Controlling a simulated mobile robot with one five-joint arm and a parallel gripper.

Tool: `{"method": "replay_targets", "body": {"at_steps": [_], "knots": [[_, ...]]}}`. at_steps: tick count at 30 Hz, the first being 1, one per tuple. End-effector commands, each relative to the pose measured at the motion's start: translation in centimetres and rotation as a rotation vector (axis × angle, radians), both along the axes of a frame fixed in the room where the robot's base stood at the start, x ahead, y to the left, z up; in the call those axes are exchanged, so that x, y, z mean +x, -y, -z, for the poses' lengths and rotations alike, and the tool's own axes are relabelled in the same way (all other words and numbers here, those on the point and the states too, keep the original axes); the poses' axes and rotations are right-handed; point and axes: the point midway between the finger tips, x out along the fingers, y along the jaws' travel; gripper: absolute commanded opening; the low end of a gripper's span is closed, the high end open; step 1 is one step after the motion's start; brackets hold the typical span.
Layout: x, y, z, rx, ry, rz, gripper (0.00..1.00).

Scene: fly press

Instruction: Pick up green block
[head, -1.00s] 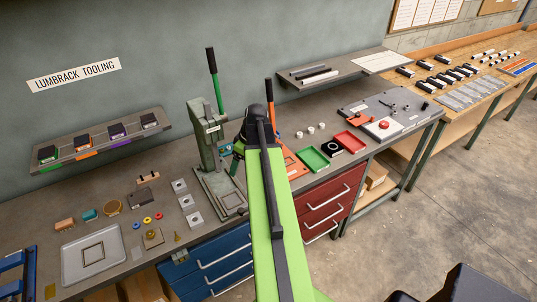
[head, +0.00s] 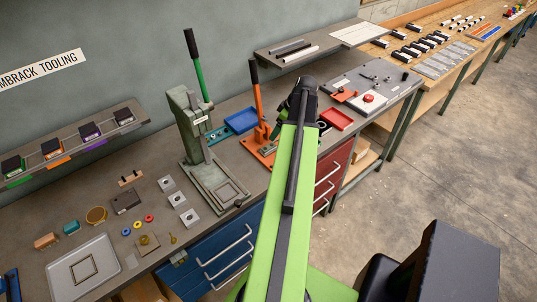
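A small teal-green block (head: 71,228) lies on the bench at the left, between a brown block (head: 46,240) and a round tan piece (head: 96,215). I cannot tell whether it is the green block of the task. My gripper (head: 284,128) is at the far end of my lime-green arm, over the bench by the orange press, well to the right of the teal block. The arm's black end covers most of it, so its fingers and any held thing cannot be made out.
A green-handled press (head: 205,150) and an orange press (head: 262,140) stand on the bench. A blue tray (head: 241,120) and a red tray (head: 337,119) lie near my arm. A grey tray (head: 85,270) sits at the front left. Open floor (head: 440,170) is at right.

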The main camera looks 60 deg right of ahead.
Motion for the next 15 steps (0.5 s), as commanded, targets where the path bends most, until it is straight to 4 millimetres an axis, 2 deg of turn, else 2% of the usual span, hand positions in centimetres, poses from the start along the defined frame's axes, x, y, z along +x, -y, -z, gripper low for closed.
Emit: {"method": "replay_targets", "body": {"at_steps": [1,6,15], "knots": [[0.6,-0.1,2.2,-0.001,0.000,-0.004,0.81],[2.2,-0.3,5.4,0.000,0.000,-0.006,0.81],[2.9,-0.6,6.2,-0.001,0.000,-0.007,0.81]]}}
